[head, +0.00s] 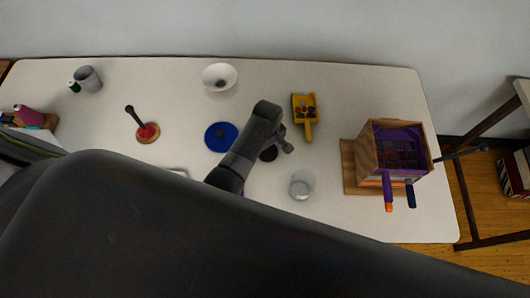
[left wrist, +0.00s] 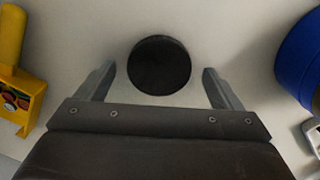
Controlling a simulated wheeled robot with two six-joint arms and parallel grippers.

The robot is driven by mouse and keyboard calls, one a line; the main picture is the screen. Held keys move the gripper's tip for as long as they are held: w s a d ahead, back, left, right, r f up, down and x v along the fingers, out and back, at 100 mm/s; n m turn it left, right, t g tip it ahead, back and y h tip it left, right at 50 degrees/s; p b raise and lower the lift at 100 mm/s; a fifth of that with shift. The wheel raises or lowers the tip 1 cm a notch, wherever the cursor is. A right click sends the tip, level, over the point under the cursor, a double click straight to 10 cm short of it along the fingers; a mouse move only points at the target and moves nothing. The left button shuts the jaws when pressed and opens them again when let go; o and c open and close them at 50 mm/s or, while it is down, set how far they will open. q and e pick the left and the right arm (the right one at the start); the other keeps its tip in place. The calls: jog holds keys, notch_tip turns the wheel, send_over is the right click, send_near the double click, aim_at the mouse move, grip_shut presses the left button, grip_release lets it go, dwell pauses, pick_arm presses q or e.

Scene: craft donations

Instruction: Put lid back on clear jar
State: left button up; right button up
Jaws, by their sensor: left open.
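The clear jar (head: 302,184) stands upright on the table, to the right of my left gripper in the head view, and its top looks uncovered. A round black disc, which looks like the lid (head: 268,154), lies on the table by my left gripper (head: 284,145). In the left wrist view the black lid (left wrist: 160,65) sits between and just beyond the two spread fingertips of my left gripper (left wrist: 160,80). The fingers are open and empty. The jar is not in the left wrist view. My right gripper is not clearly visible in either view.
A white bowl (head: 219,77) stands at the back. A wooden box (head: 366,150) stands right of the jar. My dark arm hides the front of the table.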

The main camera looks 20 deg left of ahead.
pick_arm(q)
jog(key=shift+d+f, duration=0.1)
jog(key=shift+f, duration=0.05)
jog(key=c, duration=1)
jog(key=shift+c, duration=0.2)
notch_tip(320, 180, up, 9)
jog(key=p, duration=1)
notch_tip(320, 180, up, 7)
send_over(267, 151)
jog(key=shift+r, duration=1)
